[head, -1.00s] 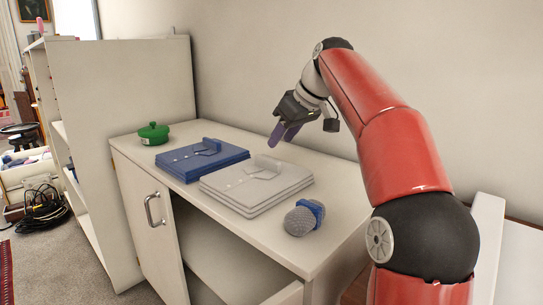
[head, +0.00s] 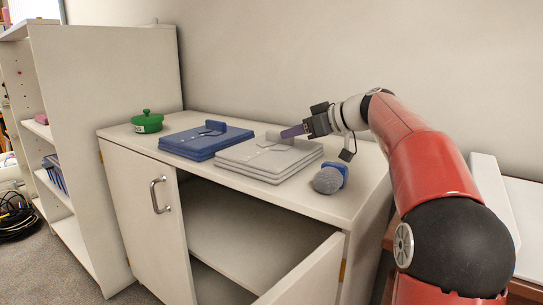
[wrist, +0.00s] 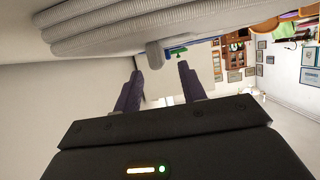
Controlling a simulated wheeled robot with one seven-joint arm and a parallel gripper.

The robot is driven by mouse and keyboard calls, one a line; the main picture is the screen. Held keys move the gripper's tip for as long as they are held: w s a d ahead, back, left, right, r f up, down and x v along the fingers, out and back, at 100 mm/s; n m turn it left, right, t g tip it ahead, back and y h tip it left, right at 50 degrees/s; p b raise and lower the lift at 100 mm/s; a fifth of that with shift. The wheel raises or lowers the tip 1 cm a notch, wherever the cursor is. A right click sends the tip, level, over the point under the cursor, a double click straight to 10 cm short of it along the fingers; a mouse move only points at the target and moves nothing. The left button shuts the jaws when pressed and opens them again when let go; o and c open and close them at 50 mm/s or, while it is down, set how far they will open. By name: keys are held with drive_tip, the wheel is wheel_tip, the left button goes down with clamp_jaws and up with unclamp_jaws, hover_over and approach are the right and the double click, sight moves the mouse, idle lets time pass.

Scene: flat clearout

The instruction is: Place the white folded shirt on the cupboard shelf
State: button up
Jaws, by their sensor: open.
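The white folded shirt (head: 262,162) lies flat on top of the white cupboard (head: 335,208), its raised collar at the back edge. My gripper (head: 292,131) is low over the back of the cupboard top, fingers pointing left, close to the collar. In the wrist view my gripper (wrist: 160,78) has its fingers apart with nothing held. The shirt's layered edge (wrist: 120,28) fills the top there, and the collar (wrist: 155,54) shows between and beyond the fingertips. I cannot tell if they touch. The cupboard shelf (head: 240,232) shows through the open front and looks bare.
A blue folded shirt (head: 200,143) lies left of the white one, a green lidded pot (head: 147,122) beyond it. A grey rounded thing with a blue band (head: 328,180) sits at the right front. The cupboard's right door (head: 308,275) stands open; the handled left door (head: 145,220) looks shut.

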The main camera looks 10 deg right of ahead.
sight(272, 148)
drive_tip(key=x, duration=0.5)
drive_tip(key=shift+w+a+f+p, duration=0.1)
drive_tip(key=shift+w+a+p, duration=0.05)
drive_tip(key=shift+w+p, duration=0.2)
clamp_jaws()
